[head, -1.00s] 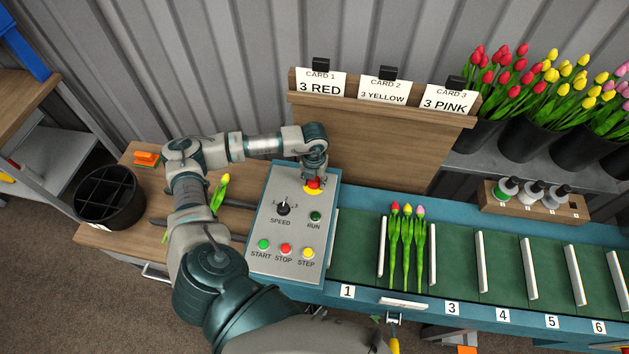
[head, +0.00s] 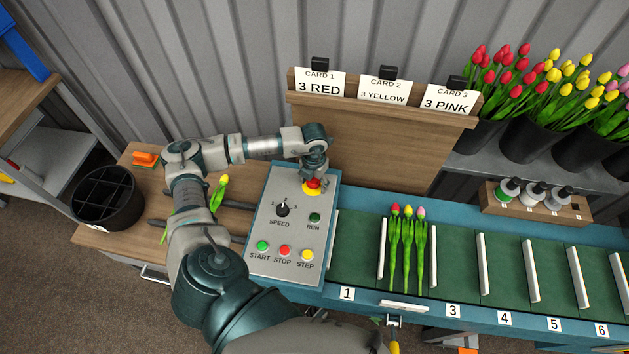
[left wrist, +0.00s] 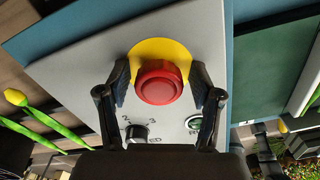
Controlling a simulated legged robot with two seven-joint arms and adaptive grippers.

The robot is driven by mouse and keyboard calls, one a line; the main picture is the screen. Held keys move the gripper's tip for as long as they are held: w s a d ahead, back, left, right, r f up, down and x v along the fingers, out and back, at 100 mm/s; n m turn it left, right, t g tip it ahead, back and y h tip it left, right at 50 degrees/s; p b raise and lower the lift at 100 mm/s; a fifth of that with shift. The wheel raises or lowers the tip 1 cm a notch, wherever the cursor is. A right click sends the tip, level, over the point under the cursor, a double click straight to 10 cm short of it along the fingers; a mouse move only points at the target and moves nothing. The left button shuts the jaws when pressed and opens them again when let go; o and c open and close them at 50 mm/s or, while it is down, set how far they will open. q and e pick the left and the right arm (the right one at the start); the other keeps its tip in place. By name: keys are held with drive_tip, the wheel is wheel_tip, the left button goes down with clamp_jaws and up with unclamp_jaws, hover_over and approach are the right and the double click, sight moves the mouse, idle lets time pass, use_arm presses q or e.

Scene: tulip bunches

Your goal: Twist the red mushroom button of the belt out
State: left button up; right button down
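The red mushroom button (left wrist: 160,83) sits on a round yellow plate (left wrist: 168,52) at the top of the grey control panel (head: 262,235). In the head view the button (head: 314,184) shows just below my left gripper (head: 313,177). In the left wrist view my left gripper (left wrist: 161,90) is open, with one dark finger on each side of the button. A narrow gap shows between each finger and the button, so I see no contact. How deep the fingertips reach beside it is hard to tell. My right gripper is not in view.
Three tulips (head: 407,245) lie on the green belt (head: 355,250) to the right. A card board (head: 375,130) stands behind.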

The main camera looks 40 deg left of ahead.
use_arm(q)
drive_tip(key=shift+r, duration=0.15)
wheel_tip(320, 180, up, 8)
drive_tip(key=p, duration=0.5)
idle(0.6)
